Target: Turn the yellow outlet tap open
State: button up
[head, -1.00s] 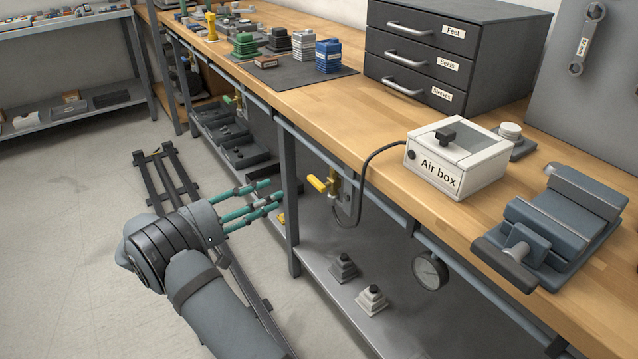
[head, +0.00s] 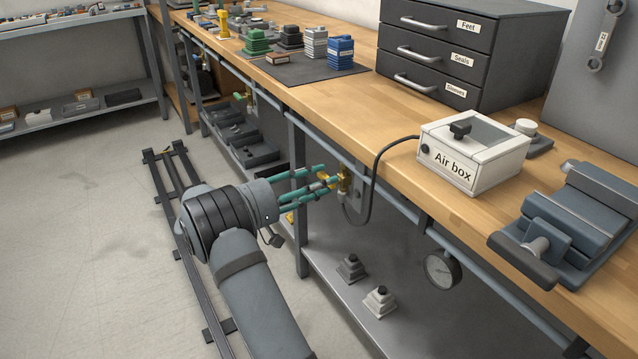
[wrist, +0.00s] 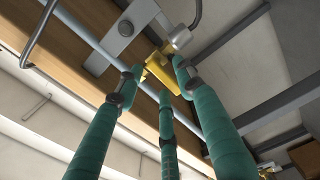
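The yellow outlet tap (head: 345,181) sits on a grey plate under the front edge of the bench, with a dark hose running from it to the air box. My gripper (head: 324,177), with slim teal fingers, reaches it from the left. In the wrist view the tap's yellow handle (wrist: 164,76) lies among the fingertips of my gripper (wrist: 155,78). The fingers are spread around the handle; whether any of them touches it I cannot tell. The fingers partly hide the handle in the head view.
The white air box (head: 470,155) and a vise (head: 580,225) stand on the bench. A pressure gauge (head: 443,269) hangs under the front rail. A bench leg (head: 299,240) stands close to my fingers. Another tap with a green handle (head: 246,98) is farther back.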

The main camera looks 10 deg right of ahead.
jog(key=shift+c, duration=0.4)
grip_shut()
jog(key=shift+m+b, duration=0.3)
jog(key=shift+b, duration=0.05)
jog(key=m+b, duration=0.4)
jog(key=b, duration=0.1)
jog(key=s+m+b, duration=0.1)
jog(key=m+b, duration=0.8)
jog(key=shift+s+d+r+m+b, duration=0.2)
jog(key=shift+m+b, duration=0.1)
jog(key=shift+b, duration=0.1)
jog(key=m+b, duration=0.3)
jog(key=b, duration=0.1)
jog(key=shift+s+d+r+m, duration=0.1)
jog(key=shift+s+r+m, duration=0.1)
jog(key=shift+m, duration=0.2)
